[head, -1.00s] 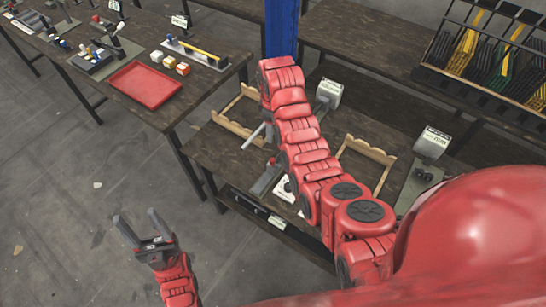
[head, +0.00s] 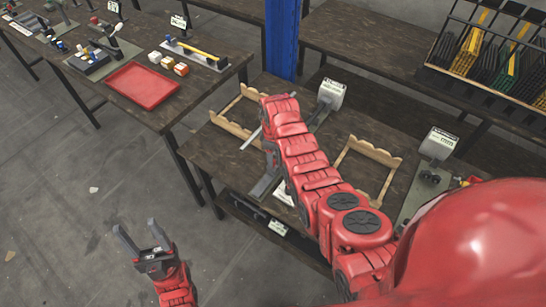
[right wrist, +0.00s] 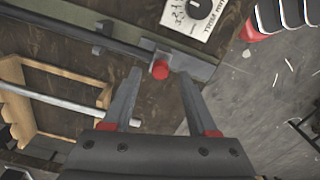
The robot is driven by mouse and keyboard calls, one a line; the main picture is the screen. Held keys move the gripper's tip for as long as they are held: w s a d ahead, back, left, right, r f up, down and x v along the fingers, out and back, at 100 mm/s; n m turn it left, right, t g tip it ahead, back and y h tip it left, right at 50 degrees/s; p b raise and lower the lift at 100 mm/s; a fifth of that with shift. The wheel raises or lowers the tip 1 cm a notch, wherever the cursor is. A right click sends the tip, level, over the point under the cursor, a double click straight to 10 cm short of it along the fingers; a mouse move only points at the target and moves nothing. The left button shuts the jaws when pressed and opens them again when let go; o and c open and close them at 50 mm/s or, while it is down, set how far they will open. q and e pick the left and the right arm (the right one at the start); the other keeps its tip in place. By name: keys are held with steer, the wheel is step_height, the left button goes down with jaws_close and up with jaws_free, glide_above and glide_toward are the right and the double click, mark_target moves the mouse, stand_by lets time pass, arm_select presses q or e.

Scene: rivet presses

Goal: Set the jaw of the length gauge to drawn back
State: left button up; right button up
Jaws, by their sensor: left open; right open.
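In the right wrist view, a grey-green rail (right wrist: 45,22) carries a dark rod (right wrist: 60,37), a small grey block (right wrist: 100,42) and a red round knob (right wrist: 160,70). It appears to be the length gauge; I cannot read its label. My right gripper (right wrist: 160,78) is open, its fingertips on either side of the knob in the picture; contact is unclear. My left gripper (head: 133,226) is open and empty over the floor.
A pale rod (right wrist: 70,110) and a wooden rack (right wrist: 17,112) are to the left. In the head view, a red tray (head: 143,85) sits on the left table; a press (head: 437,146) stands right.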

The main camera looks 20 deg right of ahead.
steer(key=shift+f, duration=0.95)
jaws_close()
stand_by(0.9)
